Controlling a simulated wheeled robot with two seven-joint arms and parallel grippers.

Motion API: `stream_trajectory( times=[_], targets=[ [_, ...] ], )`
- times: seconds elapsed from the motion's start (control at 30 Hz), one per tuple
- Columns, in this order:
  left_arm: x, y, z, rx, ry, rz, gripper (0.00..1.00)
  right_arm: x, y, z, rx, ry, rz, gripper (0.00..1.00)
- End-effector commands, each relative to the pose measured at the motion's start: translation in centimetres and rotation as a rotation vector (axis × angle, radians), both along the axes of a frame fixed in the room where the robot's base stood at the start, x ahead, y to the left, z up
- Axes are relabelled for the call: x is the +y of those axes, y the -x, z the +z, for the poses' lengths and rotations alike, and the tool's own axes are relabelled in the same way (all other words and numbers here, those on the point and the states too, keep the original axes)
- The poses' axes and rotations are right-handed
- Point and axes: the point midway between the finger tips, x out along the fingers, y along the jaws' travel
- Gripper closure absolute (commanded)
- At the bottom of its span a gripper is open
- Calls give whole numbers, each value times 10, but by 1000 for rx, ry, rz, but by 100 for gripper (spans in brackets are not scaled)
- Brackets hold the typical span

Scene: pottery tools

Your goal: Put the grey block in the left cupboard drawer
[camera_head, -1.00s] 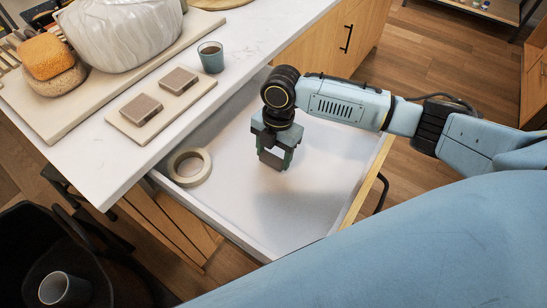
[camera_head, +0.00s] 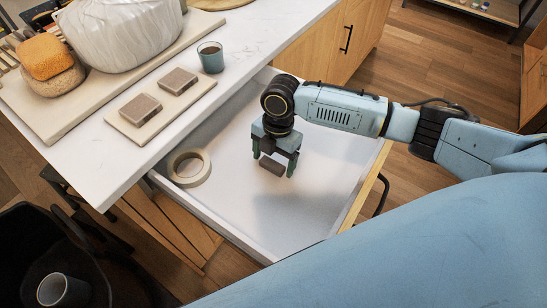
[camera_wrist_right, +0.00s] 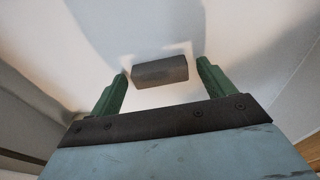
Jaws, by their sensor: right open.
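The grey block (camera_head: 272,166) lies in the open drawer (camera_head: 240,215), on its pale floor. It also shows in the right wrist view (camera_wrist_right: 160,71), just beyond and between the two green fingers, apart from both. My right gripper (camera_head: 274,165) is open above the block, pointing down into the drawer. In the right wrist view the open right gripper (camera_wrist_right: 157,80) holds nothing. My left gripper is not in view.
A roll of tape (camera_head: 188,167) lies in the drawer's left part. The white counter (camera_head: 262,28) above carries a board with two dark blocks (camera_head: 140,109), a cup (camera_head: 211,57) and a large wrapped lump (camera_head: 120,35). The drawer floor towards the front is clear.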

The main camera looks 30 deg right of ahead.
Motion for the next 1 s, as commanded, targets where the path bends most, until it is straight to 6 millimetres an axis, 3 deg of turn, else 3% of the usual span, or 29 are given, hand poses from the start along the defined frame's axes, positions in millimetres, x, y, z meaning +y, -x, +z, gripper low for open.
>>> stream_trajectory(
  times=[0.17, 0.4, 0.6, 1.0],
  targets=[
    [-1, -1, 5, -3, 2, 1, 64, -2, -3, 23, -4, -1, -1, 18],
    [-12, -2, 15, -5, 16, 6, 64, -9, -7, 76, -5, -2, -1, 18],
    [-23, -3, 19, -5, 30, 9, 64, -14, -9, 108, -3, -1, 0, 18],
    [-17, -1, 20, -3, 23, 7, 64, -15, -10, 121, 0, -1, -1, 18]
  ],
)
